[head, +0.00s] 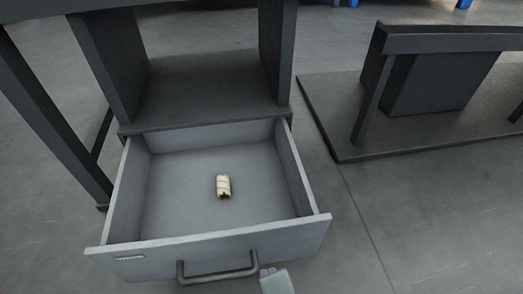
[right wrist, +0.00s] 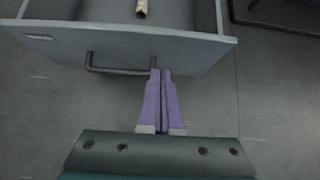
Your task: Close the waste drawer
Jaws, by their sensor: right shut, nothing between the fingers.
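The grey waste drawer (head: 205,246) is pulled out from the dark cabinet in the head view. A dark bar handle (head: 217,273) runs along its front, and a small label sits at the front's left. A small cream-coloured wrapped piece (head: 223,187) lies inside on the drawer floor. My right gripper (head: 267,272) is shut and empty at the right end of the handle. In the right wrist view its purple fingers (right wrist: 161,75) are together, tips beside the handle's right end and close to the drawer front (right wrist: 115,50); I cannot tell if they touch. My left gripper is not in view.
The dark cabinet (head: 205,85) with an open shelf space stands behind the drawer. A dark leg (head: 52,120) stands at the left. A dark platform (head: 335,125) with a box-like unit lies at the right. The grey floor between is clear.

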